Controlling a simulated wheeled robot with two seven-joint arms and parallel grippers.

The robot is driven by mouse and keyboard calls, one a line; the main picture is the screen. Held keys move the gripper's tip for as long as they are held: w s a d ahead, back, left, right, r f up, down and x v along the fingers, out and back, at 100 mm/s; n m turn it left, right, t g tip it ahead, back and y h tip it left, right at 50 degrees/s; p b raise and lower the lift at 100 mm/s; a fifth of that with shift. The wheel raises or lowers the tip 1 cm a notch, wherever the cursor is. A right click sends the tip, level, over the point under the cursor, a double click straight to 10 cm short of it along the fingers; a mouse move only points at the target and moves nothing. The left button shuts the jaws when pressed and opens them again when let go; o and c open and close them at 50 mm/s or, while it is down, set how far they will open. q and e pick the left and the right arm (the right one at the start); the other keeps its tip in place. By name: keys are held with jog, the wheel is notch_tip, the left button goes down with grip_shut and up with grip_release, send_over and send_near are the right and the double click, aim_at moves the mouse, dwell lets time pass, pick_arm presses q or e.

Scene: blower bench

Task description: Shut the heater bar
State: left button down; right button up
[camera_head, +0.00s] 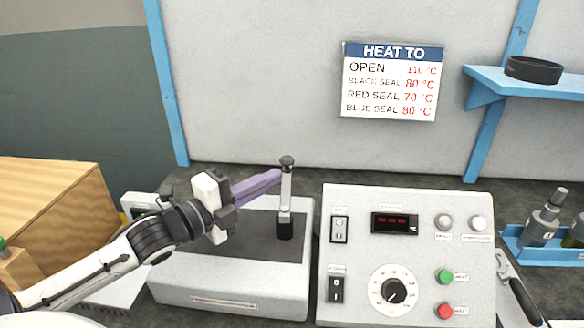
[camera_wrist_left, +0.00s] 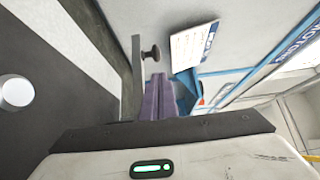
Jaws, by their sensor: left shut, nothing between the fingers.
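The heater bar (camera_head: 286,190) is a slim metal bar with a dark knob on top. It stands upright from a black block on the dark top of a low white machine (camera_head: 230,291). My left gripper (camera_head: 277,175), with purple fingers, is shut and empty, its tips at the left side of the bar's upper part, just below the knob. In the left wrist view the closed fingers (camera_wrist_left: 158,98) point toward the bar (camera_wrist_left: 137,75) and its knob (camera_wrist_left: 151,52). I cannot tell whether they touch. My right gripper is not in view.
A control panel (camera_head: 360,197) with switches, a dial and a red display stands right of the machine. A sign (camera_head: 390,80) hangs on the wall. A blue shelf (camera_head: 490,82) holds a black ring (camera_head: 533,69). Bottles (camera_head: 545,222) stand far right; a wooden box (camera_head: 55,190) is at left.

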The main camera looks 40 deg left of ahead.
aim_at(290, 180)
pick_arm(q)
jog(key=shift+w+d, duration=0.15)
jog(key=shift+w, duration=0.9)
jog(key=shift+w+d, duration=0.2)
jog(key=shift+w, duration=0.85)
jog(key=shift+w+d, duration=0.15)
jog(key=shift+w, duration=0.9)
